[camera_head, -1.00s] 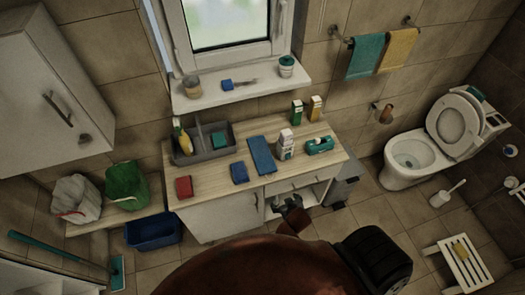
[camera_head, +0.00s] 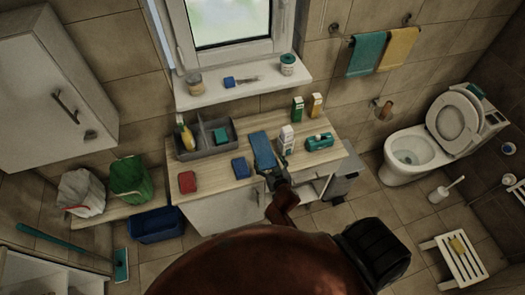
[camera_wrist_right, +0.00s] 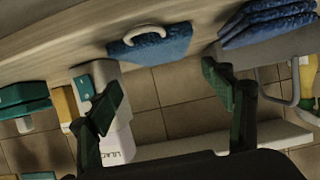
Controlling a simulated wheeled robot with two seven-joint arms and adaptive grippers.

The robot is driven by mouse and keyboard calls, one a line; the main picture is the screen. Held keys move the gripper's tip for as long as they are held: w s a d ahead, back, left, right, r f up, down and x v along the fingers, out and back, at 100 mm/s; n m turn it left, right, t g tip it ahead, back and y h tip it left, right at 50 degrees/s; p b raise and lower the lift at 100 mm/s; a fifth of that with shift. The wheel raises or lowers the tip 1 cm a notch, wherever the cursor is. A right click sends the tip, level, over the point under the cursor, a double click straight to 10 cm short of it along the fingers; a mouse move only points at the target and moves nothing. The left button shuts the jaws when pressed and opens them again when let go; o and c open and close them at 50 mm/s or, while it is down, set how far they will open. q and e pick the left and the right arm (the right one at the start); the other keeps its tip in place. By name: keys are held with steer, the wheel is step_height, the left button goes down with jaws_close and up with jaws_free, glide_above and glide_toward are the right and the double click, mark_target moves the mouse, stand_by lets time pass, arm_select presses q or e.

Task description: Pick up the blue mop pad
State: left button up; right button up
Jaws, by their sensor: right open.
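The blue mop pad (camera_head: 262,147) lies flat on the wooden counter, left of a white carton. In the right wrist view the pad (camera_wrist_right: 155,48) shows a white loop on its near edge. My right gripper (camera_head: 267,174) is at the counter's front edge, just in front of the pad, and hides its near end. In the right wrist view its two dark green fingers (camera_wrist_right: 165,97) are spread wide, with nothing held between them. The pad appears beyond the gap, apart from the fingers. My left gripper is not in view.
A folded blue cloth (camera_head: 240,167) lies left of the pad, with a red sponge (camera_head: 187,182) further left. The white carton (camera_head: 286,139) and a teal dispenser (camera_head: 320,141) stand to the right. A grey caddy (camera_head: 191,153) sits behind the cloth.

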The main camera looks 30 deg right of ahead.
mark_target(262, 149)
steer(key=w, duration=0.1)
steer(key=w+f, duration=0.1)
steer(key=shift+w, duration=0.35)
steer(key=x, duration=0.5)
steer(key=shift+d+f, duration=0.2)
steer(key=shift+d, duration=0.05)
steer(key=shift+c, duration=0.4)
steer(key=c, duration=0.8)
steer(key=shift+r, duration=0.15)
